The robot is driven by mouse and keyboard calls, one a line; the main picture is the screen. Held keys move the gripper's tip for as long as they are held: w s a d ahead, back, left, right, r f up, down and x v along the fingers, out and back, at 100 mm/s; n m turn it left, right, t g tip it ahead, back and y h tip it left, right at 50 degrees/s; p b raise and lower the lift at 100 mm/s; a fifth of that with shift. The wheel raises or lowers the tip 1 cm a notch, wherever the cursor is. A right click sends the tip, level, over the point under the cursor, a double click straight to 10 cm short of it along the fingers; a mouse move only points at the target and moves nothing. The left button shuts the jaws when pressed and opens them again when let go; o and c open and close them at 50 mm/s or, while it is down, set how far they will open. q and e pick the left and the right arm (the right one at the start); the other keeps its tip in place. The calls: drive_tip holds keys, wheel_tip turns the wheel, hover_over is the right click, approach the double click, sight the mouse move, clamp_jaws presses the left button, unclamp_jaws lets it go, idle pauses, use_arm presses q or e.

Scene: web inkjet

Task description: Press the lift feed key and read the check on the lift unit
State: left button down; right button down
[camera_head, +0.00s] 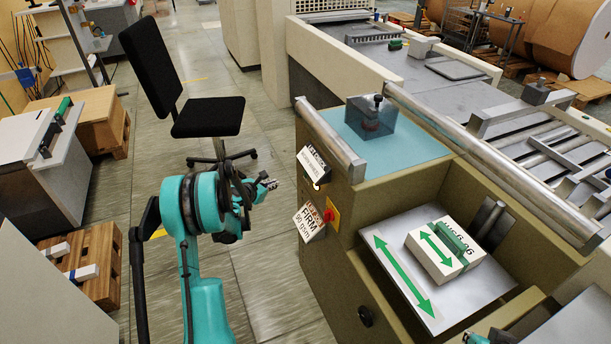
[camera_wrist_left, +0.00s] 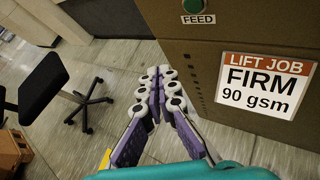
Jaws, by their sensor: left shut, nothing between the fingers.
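The lift unit (camera_head: 343,244) is an olive-brown cabinet right of my left arm. A green round key marked FEED (camera_wrist_left: 195,5) is on its side, at the top edge of the left wrist view. A job card (camera_head: 309,222) reads "LIFT JOB FIRM 90 gsm"; it also shows in the left wrist view (camera_wrist_left: 264,86). A check label (camera_head: 313,167) hangs above the card; its small text is too small to read. My left gripper (camera_head: 272,183) is shut and empty, left of the cabinet and apart from it.
A red knob on a yellow plate (camera_head: 330,215) sits on the cabinet's corner. A pale block with green arrows (camera_head: 440,250) rests on a metal tray (camera_head: 395,265). A black office chair (camera_head: 208,117) stands behind my left arm.

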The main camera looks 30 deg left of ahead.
drive_tip(key=shift+r+p, duration=0.3)
use_arm(q)
drive_tip(key=w+d, duration=0.5)
drive_tip(key=w, duration=0.1)
drive_tip(key=shift+w+d, duration=0.35)
drive_tip(key=shift+w+d, duration=0.1)
use_arm(e)
drive_tip(key=shift+f, duration=0.1)
idle(1.0)
use_arm(q)
drive_tip(key=shift+w+d, duration=0.2)
drive_tip(key=shift+w, duration=0.05)
use_arm(e)
drive_tip(key=shift+f, duration=0.1)
use_arm(q)
drive_tip(key=shift+w+d+b, duration=0.25)
drive_tip(key=shift+w+b, duration=0.05)
drive_tip(key=shift+b, duration=0.05)
use_arm(e)
drive_tip(key=shift+f, duration=0.1)
idle(0.5)
use_arm(q)
drive_tip(key=shift+s, duration=0.1)
drive_tip(key=shift+s+a, duration=0.5)
drive_tip(key=shift+s, duration=0.05)
use_arm(e)
drive_tip(key=shift+f, duration=0.2)
